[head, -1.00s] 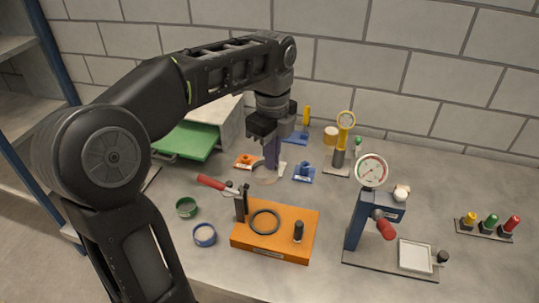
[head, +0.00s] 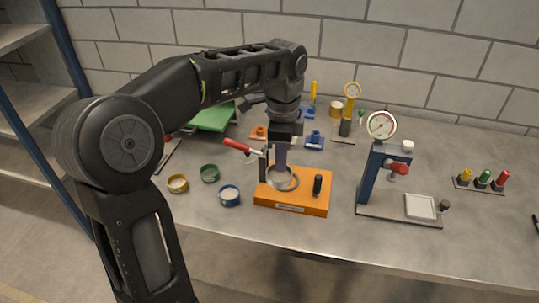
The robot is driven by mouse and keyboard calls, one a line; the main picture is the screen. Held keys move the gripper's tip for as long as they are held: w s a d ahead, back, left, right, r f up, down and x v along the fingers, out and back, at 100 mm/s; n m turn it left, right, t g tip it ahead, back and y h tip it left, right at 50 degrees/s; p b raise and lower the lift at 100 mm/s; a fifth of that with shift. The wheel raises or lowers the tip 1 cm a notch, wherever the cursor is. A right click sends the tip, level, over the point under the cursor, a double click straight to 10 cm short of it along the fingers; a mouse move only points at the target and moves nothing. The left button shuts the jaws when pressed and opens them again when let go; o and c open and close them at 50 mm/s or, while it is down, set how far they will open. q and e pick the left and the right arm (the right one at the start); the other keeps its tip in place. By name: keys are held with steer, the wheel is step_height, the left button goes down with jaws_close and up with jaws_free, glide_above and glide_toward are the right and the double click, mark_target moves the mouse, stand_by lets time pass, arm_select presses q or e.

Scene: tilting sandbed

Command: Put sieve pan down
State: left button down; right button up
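My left gripper (head: 283,141) points down and is shut on the top of this handle. The pan is at the dark ring on top of the orange block (head: 290,203). I cannot tell whether it rests in the ring or hovers just above it. A clamp with a red lever (head: 237,145) stands at the block's left, and a black knob (head: 317,185) at its right. My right gripper is not in view.
Yellow (head: 177,183), green (head: 209,173) and blue (head: 230,196) rings lie left of the block. A blue press with a dial gauge (head: 381,125) stands to the right. A green tray (head: 212,118) is behind. The bench front is clear.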

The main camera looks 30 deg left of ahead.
arm_select(q)
steer(key=w+d+f+n+b, duration=0.2)
steer(key=w+d+f+n, duration=0.3)
steer(key=d+f+n, duration=0.4)
steer(key=n, duration=0.4)
steer(key=shift+d+f, duration=0.25)
steer(key=shift+d, duration=0.1)
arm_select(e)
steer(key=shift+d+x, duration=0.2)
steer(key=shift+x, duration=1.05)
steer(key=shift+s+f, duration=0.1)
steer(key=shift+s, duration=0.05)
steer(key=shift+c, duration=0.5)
